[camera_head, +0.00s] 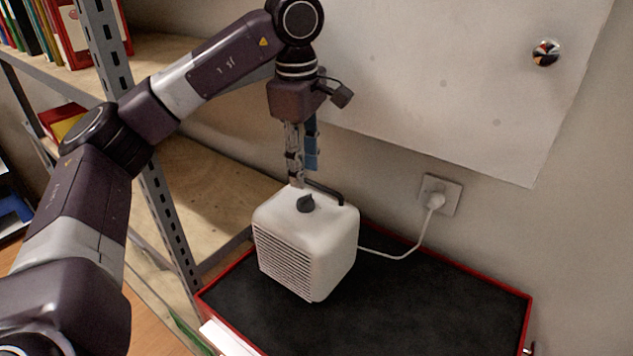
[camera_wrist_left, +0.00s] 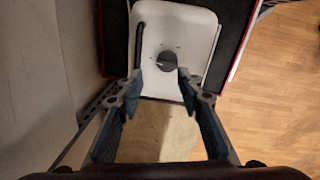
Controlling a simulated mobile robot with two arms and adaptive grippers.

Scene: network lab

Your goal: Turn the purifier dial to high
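The white purifier (camera_head: 338,240) is a rounded box with a slatted front, standing on a black-topped surface. Its small dark dial (camera_head: 306,204) sits on the top face; it also shows in the wrist view (camera_wrist_left: 167,60), with small marks around it too small to read. My left gripper (camera_head: 297,184) points down at the back part of the purifier's top, close to the dial. In the wrist view its two fingers (camera_wrist_left: 160,78) are apart with nothing between them, and the dial lies just beyond the tips. My right gripper is in neither view.
A black handle (camera_head: 326,191) curves along the purifier's back edge. A white cord runs to a wall socket (camera_head: 440,193) at the right. The black top (camera_head: 430,305) with a red rim is clear to the right. A metal shelf post (camera_head: 165,215) stands at the left.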

